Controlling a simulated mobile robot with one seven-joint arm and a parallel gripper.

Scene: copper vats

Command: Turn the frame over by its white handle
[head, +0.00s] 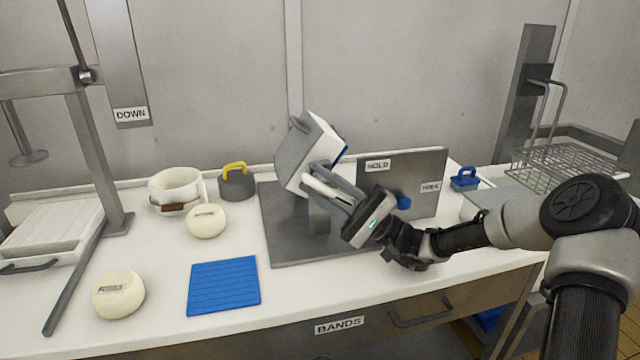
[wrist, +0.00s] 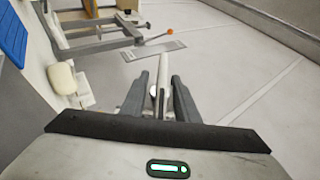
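The frame (head: 302,150) is a grey, box-like piece with a white face and a thin blue edge. It sits tilted on a grey post above a dark grey base plate (head: 290,246). My gripper (head: 318,180) reaches in from the right, at the frame's lower front. The white handle (head: 324,191) is a pale bar alongside my fingers. In the wrist view, the white handle (wrist: 163,72) shows between the two fingers (wrist: 161,88), with a gap visible beside it. The fingers look open around it; contact is not visible. My gripper hides part of the post.
A grey panel labelled HOLD (head: 415,170) with a blue knob (head: 404,203) stands right behind my wrist. Two cream rounds (head: 118,294), a white pot (head: 175,186), a yellow-handled weight (head: 237,184) and a blue mat (head: 223,285) lie left. A wire basket (head: 570,165) is right.

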